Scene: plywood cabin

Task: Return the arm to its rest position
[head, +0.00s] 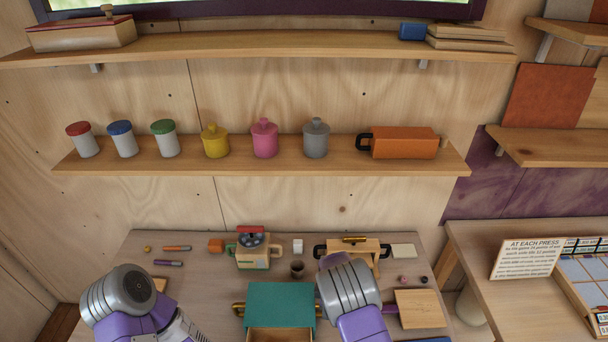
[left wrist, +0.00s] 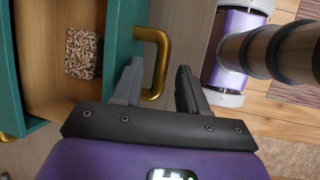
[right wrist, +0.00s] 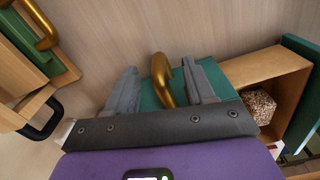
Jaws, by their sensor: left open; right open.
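A teal box (head: 280,296) stands on the table at the bottom middle of the head view, its wooden drawer (head: 280,335) pulled out at the front. A speckled block (left wrist: 84,53) lies inside the drawer. My left gripper (left wrist: 160,78) is open and empty. A brass handle (left wrist: 162,50) on the teal box shows between and beyond its fingertips; contact cannot be told. My right gripper (right wrist: 162,78) is open, with a brass handle (right wrist: 162,72) of the box showing between its fingers. In the head view only my arm links show; both grippers' fingers are hidden.
A wooden box with black handles (head: 355,252), a toy-like teapot block (head: 254,250), a dark cup (head: 297,268) and a wooden board (head: 419,308) stand near the arms. Shelves (head: 260,160) with jars run along the wall. A second table (head: 500,300) is at right.

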